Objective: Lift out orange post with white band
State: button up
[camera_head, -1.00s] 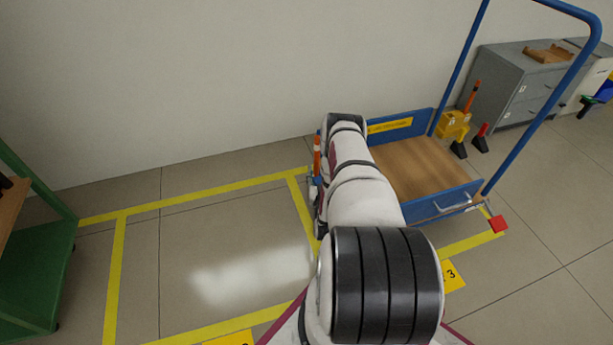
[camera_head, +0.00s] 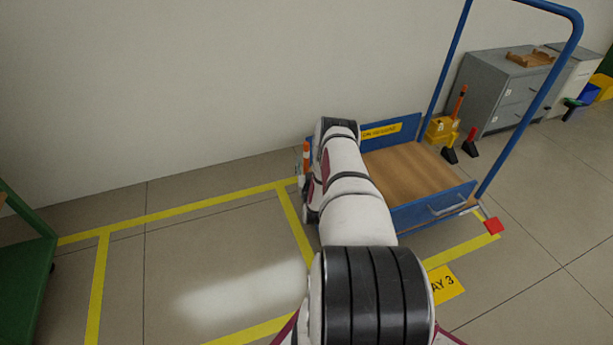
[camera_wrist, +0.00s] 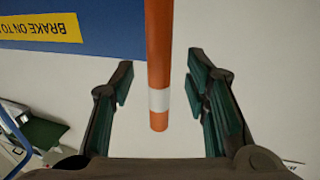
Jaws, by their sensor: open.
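The orange post with a white band (camera_head: 306,155) stands at the left end of the blue trolley, partly beside my arm in the head view. In the wrist view the post (camera_wrist: 158,50) comes in from the top edge, with its white band and rounded end between my fingers. My gripper (camera_wrist: 160,75) is open, with one dark finger on each side of the post and a visible gap on both sides. I cannot tell how deep the post sits between the fingers. In the head view my arm hides most of the gripper.
The blue trolley with a wooden deck (camera_head: 405,170) stands right of my arm, its tall handle (camera_head: 545,105) rising at the right. A yellow stand (camera_head: 440,130) with another orange post is behind it. Grey cabinets (camera_head: 500,90) stand farther back. Floor at left is clear up to a green rack (camera_head: 30,265).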

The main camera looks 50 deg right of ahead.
jog(key=shift+b+x, duration=0.6)
jog(key=shift+x, duration=0.85)
jog(key=c, duration=1)
jog(key=shift+r, duration=0.15)
notch_tip(320, 180, up, 18)
jog(key=p, duration=0.7)
